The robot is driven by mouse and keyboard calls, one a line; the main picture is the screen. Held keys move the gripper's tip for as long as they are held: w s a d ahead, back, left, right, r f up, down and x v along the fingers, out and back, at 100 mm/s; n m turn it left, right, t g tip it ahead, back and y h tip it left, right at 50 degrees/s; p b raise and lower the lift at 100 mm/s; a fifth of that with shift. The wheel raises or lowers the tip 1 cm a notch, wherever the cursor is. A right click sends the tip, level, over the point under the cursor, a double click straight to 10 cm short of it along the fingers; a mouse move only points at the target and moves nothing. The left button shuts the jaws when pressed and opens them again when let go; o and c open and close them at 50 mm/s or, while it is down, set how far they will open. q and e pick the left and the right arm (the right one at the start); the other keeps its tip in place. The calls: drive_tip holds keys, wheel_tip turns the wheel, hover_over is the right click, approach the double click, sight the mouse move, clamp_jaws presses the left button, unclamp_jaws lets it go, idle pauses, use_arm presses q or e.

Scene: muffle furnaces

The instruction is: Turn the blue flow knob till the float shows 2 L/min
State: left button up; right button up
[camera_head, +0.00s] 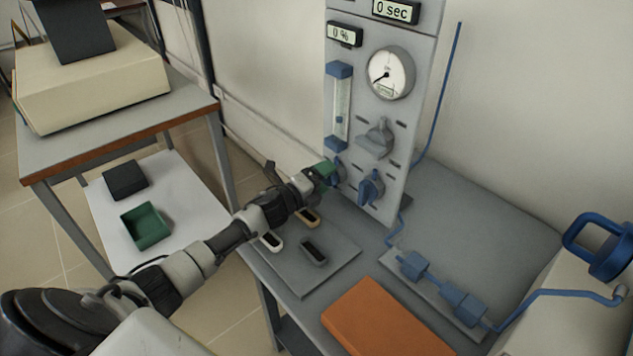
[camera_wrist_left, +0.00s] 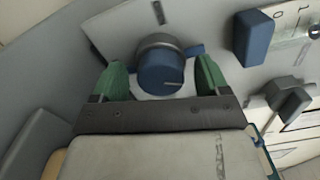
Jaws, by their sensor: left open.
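The blue flow knob (camera_wrist_left: 160,72) sits on the grey panel (camera_head: 404,150), below the flow tube. My left gripper (camera_wrist_left: 162,80) is open, with its green fingertips on either side of the knob; I cannot tell whether they touch it. In the head view the left gripper (camera_head: 326,173) reaches the panel's lower left and hides much of the knob. The flow tube (camera_head: 342,108) has blue end blocks; its float is too small to read. My right gripper is not in view.
A second blue knob (camera_head: 371,187) and a grey knob (camera_head: 376,138) are close to the right. A dial gauge (camera_head: 390,72) is above. A grey tray (camera_head: 335,262) and an orange block (camera_head: 385,322) lie on the bench, with blue tubing (camera_head: 440,275) to the right.

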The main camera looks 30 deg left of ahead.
use_arm(q)
drive_tip(key=v, duration=1)
drive_tip(key=shift+s+a+b, duration=0.15)
drive_tip(key=shift+s+b, duration=0.15)
idle(1.4)
